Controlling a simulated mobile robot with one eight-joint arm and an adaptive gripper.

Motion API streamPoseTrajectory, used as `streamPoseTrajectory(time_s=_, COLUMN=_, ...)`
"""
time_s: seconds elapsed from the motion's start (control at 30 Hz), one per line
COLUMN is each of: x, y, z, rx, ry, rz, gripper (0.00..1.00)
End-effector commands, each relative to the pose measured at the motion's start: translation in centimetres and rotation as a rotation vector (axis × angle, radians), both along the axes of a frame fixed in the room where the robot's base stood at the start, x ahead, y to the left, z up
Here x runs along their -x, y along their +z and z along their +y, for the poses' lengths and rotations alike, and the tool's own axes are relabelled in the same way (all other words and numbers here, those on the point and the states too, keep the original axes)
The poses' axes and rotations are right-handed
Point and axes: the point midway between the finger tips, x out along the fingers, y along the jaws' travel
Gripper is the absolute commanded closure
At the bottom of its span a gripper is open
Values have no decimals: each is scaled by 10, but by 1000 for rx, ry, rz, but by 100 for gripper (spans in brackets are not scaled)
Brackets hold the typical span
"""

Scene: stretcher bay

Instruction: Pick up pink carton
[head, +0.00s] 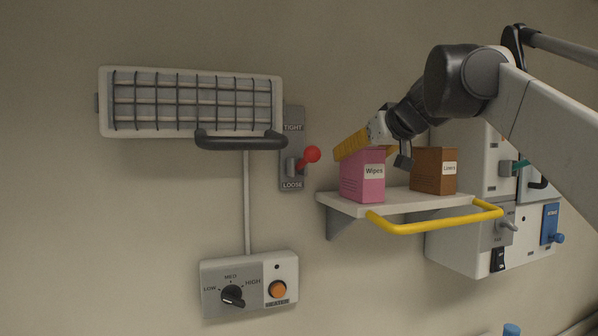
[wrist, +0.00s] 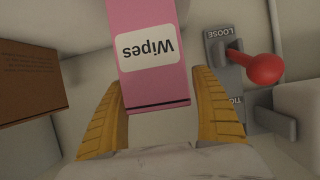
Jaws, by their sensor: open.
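The pink carton (head: 362,177), labelled "Wipes", stands upright at the left end of a wall shelf in the head view. It also shows in the wrist view (wrist: 154,88), upside down, with its top end between two yellow fingers. My gripper (head: 350,149) is at the top of the carton in the head view, coming from the right. In the wrist view my gripper (wrist: 162,100) is open, with a finger on each side of the carton and a visible gap on the left. Whether the right finger touches it is hard to tell.
A brown "Liners" carton (head: 434,171) stands to the right on the shelf (head: 400,198), which has a yellow front rail (head: 425,228). A red-knobbed lever (head: 311,155) is close on the left. Wall boxes (head: 480,235) are at the right.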

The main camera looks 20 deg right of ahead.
Motion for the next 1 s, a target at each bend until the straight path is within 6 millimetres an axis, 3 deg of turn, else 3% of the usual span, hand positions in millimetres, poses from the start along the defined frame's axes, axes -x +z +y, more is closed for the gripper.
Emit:
streamPoseTrajectory(time_s=0.1, x=0, y=0, z=0, rx=0, ry=0, rz=0, gripper=24)
streamPoseTrajectory(time_s=0.13, x=0, y=0, z=0, rx=0, ry=0, rz=0, gripper=29)
streamPoseTrajectory(time_s=0.33, x=1, y=0, z=0, rx=0, ry=0, rz=0, gripper=91)
streamPoseTrajectory(time_s=0.77, x=1, y=4, z=0, rx=0, ry=0, rz=0, gripper=92)
streamPoseTrajectory(time_s=1.0, x=0, y=32, z=0, rx=0, ry=0, rz=0, gripper=92)
